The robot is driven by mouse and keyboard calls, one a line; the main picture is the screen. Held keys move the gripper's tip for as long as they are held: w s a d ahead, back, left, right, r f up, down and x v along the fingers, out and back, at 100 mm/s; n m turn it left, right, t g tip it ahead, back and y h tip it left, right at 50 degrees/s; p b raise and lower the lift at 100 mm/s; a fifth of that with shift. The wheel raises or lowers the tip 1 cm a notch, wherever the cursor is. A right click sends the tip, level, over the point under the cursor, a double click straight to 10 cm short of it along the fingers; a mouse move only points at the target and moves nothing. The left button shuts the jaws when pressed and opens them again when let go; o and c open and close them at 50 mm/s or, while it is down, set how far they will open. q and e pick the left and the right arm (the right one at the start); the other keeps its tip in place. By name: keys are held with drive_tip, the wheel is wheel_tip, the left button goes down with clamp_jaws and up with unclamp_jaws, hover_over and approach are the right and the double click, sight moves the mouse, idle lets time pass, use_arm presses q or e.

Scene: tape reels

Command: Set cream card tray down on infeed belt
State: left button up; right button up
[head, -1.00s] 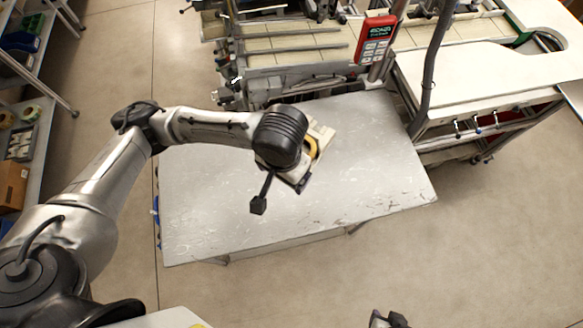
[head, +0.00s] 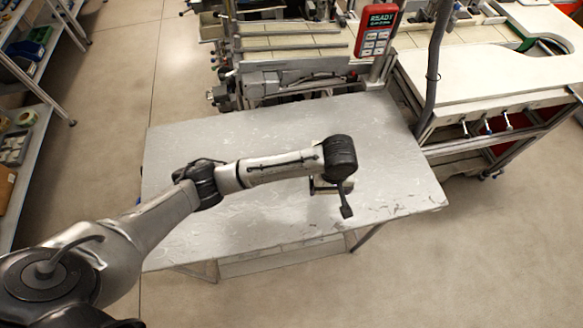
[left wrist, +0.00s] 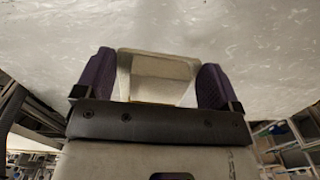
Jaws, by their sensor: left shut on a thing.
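My left gripper (head: 326,186) is over the grey metal table, mostly hidden in the head view by my dark wrist. In the left wrist view, its two purple fingers (left wrist: 156,72) are shut on the sides of the cream card tray (left wrist: 158,84), which sits squarely between them. The tray's far side and contents are hidden. The infeed belt appears to be the cream slatted belt (head: 300,48) on the machine at the back, beyond the table. The tray is apart from that belt. My right gripper is not in view.
The grey table (head: 240,130) has a broad bare top. A red display (head: 378,30) reading "READY" stands at the machine on a post. A dark upright pole (head: 432,75) rises beside a white worktop (head: 480,85) at right. Shelves (head: 35,130) with bins line the left.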

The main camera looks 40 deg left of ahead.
use_arm(q)
drive_tip(key=shift+w+a+f+n, duration=0.2)
drive_tip(key=shift+w+n, duration=0.3)
drive_tip(key=shift+n, duration=0.3)
drive_tip(key=shift+w+a, duration=0.1)
drive_tip(key=shift+a+f+n, duration=0.1)
drive_tip(key=shift+a+n, duration=0.15)
drive_tip(key=shift+n, duration=0.05)
drive_tip(key=a+f, duration=0.2)
drive_tip(key=a, duration=0.1)
drive_tip(key=w+a+f+b, duration=0.1)
drive_tip(key=a+f, duration=0.1)
drive_tip(key=a, duration=0.2)
drive_tip(key=a+f, duration=0.2)
drive_tip(key=a, duration=0.2)
drive_tip(key=shift+w+f+b, duration=0.25)
drive_tip(key=shift+f+b, duration=0.65)
drive_tip(key=shift+f, duration=1.5)
drive_tip(key=o, duration=0.8)
drive_tip(key=shift+f, duration=0.1)
drive_tip(key=shift+c, duration=0.2)
